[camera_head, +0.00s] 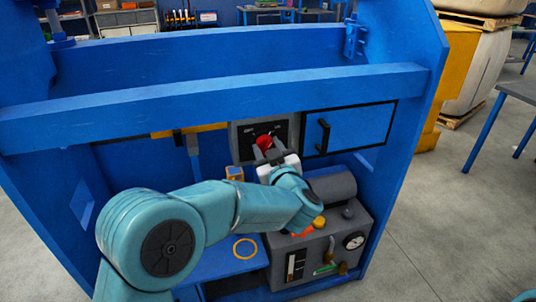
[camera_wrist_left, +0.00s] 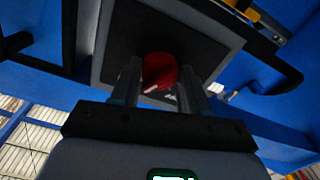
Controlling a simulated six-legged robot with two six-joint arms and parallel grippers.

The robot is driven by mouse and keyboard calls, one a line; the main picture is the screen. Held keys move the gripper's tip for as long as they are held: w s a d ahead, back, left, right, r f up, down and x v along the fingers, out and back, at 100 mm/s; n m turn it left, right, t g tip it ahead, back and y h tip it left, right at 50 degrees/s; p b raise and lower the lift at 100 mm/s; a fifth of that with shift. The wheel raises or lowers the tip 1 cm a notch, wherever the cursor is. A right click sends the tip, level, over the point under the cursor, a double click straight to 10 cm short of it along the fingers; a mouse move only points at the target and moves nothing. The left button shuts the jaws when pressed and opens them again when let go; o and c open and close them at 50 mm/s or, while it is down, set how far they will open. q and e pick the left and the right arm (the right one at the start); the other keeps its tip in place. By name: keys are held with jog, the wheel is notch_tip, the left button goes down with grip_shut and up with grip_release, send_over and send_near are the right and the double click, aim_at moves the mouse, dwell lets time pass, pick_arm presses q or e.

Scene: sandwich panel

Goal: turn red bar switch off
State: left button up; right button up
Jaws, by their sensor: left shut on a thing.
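The red bar switch (camera_head: 264,142) sits on a dark plate in a grey frame (camera_head: 237,146) on the blue panel, in the middle of the head view. My left gripper (camera_head: 269,149) reaches up to it from below. In the left wrist view the red switch (camera_wrist_left: 159,72) lies between the two fingers of my left gripper (camera_wrist_left: 160,80), which is shut on it. The fingers hide its sides, so its exact angle is hard to tell. My right gripper is not in view.
A blue door with a black handle (camera_head: 323,136) is right of the switch. A blue beam (camera_head: 220,100) crosses above. Below stands a grey box (camera_head: 330,232) with a gauge (camera_head: 354,240) and several knobs. A yellow ring (camera_head: 245,248) lies on the blue shelf.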

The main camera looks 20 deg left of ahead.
pick_arm(q)
jog(key=shift+d+n+b, duration=0.1)
jog(key=shift+n+b, duration=5.6)
jog(key=shift+n, duration=1.9)
jog(key=o, duration=1)
jog(key=shift+r, duration=0.1)
jog(key=shift+o, duration=0.2)
jog(key=p+v, duration=0.1)
jog(key=v, duration=1.5)
